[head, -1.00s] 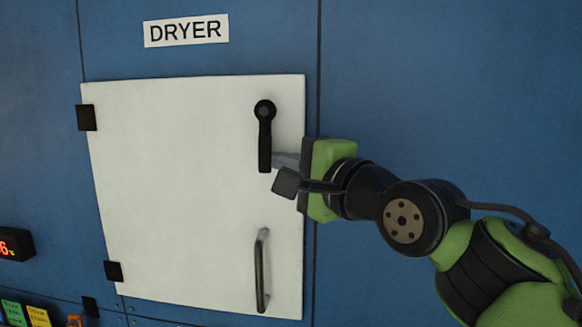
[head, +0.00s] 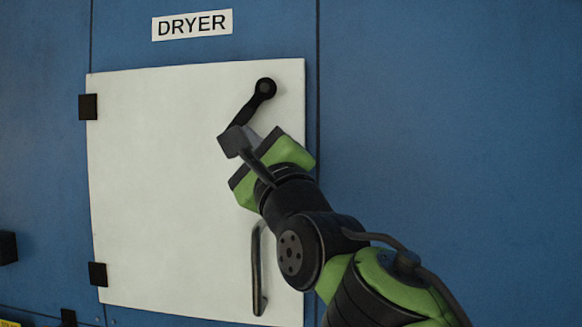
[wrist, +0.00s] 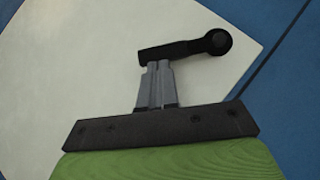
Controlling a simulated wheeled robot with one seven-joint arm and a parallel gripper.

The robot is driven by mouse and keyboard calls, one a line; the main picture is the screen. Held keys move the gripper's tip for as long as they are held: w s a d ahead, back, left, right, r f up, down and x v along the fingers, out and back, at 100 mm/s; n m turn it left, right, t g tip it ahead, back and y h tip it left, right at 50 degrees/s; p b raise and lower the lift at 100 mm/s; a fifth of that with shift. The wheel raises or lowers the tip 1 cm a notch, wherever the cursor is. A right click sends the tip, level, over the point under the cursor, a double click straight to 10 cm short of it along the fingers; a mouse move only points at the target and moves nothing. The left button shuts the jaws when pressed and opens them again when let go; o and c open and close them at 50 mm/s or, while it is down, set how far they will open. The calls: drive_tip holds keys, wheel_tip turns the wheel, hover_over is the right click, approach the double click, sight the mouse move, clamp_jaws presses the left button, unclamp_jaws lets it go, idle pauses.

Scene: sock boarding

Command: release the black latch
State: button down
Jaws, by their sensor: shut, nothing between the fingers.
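The black latch (head: 254,101) is on the upper right of the white dryer door (head: 160,180). Its round pivot is at the upper right, and its arm slants down to the left. In the wrist view the latch (wrist: 185,49) lies across the tips of my gripper (wrist: 156,70). My gripper (head: 248,133) is shut with nothing between its fingers, and its tips are against or very close to the latch arm's lower side near the free end. The door looks flush with the blue panel.
A metal pull handle (head: 256,270) stands upright on the lower right of the door, partly behind my arm. Black hinges (head: 88,107) are on the door's left edge. A DRYER sign (head: 192,24) is above. The blue panel (head: 450,110) to the right is clear.

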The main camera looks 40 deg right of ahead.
drive_tip(key=shift+w+a+r+m+g+h+b, duration=0.1)
drive_tip(key=shift+w+a+r+m+h+b, duration=0.55)
drive_tip(key=shift+m+h, duration=0.8)
drive_tip(key=shift+w+a+r+m+g+h+b, duration=0.1)
drive_tip(key=shift+w+a+r+m+h+b, duration=0.5)
drive_tip(key=shift+m+h, duration=0.8)
drive_tip(key=shift+w+a+r+m+g+h+b, duration=0.1)
drive_tip(key=shift+w+a+r+m+h+b, duration=0.3)
drive_tip(key=shift+w+r+m+h+b, duration=0.95)
drive_tip(key=shift+s+f+m+y+p, duration=0.3)
drive_tip(key=shift+s+m+p, duration=0.25)
drive_tip(key=shift+p, duration=0.2)
drive_tip(key=b, duration=1)
approach(215, 111)
drive_tip(key=s+a+f, duration=0.3)
drive_tip(key=a+f, duration=0.1)
drive_tip(key=f, duration=0.1)
drive_tip(key=shift+s+a+f, duration=0.25)
drive_tip(key=shift+a, duration=0.05)
drive_tip(key=shift+f, duration=0.1)
